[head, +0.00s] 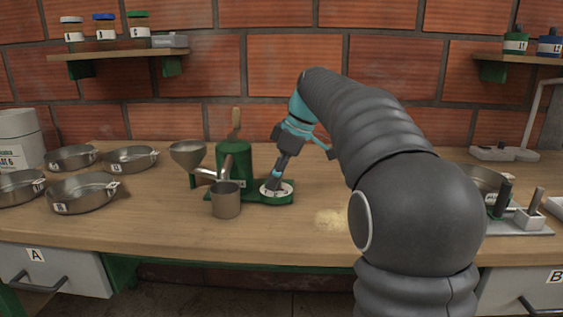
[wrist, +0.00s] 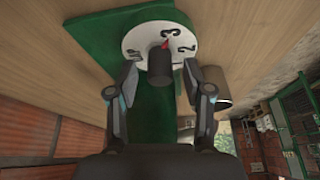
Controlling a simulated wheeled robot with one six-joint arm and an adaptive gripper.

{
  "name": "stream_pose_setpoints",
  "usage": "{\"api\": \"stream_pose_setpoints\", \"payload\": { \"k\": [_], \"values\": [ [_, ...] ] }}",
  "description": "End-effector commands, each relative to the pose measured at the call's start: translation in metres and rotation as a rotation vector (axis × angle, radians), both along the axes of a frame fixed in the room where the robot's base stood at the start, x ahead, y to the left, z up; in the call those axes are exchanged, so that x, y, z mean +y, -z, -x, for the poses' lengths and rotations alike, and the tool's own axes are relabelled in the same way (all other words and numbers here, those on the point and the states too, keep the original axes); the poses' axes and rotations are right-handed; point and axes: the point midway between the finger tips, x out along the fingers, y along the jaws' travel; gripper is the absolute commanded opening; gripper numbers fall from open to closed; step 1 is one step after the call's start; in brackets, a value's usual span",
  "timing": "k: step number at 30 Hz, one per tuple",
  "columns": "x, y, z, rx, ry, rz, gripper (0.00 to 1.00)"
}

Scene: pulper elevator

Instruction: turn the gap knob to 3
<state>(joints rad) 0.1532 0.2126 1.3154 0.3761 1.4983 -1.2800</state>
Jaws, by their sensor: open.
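The green pulper (head: 235,160) stands on the wooden bench with a white numbered dial (head: 287,192) on its base at the right. In the wrist view the dial (wrist: 133,40) carries dark numerals, with a dark round knob (wrist: 161,66) at its middle. A small red pointer (wrist: 165,43) by the knob points toward a numeral that looks like a 3; the exact reading is unclear. My gripper (head: 273,182) comes down over the dial. In the wrist view my gripper (wrist: 158,72) is open, one finger on each side of the knob, with gaps visible.
A metal cup (head: 226,200) stands just left of the dial, beneath the pulper's spout. Several steel pans (head: 83,205) lie at the bench's left. A pale powder patch (head: 331,219) lies to the dial's right.

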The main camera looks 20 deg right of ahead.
Motion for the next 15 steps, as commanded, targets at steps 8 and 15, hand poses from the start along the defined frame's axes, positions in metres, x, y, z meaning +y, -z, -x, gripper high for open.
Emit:
{"api": "stream_pose_setpoints", "payload": {
  "k": [8, 15],
  "values": [
    [-0.015, -0.042, 0.006, -0.004, 0.000, 0.001, 0.50],
    [-0.030, -0.083, 0.014, -0.002, 0.000, 0.000, 0.50]
  ]
}}
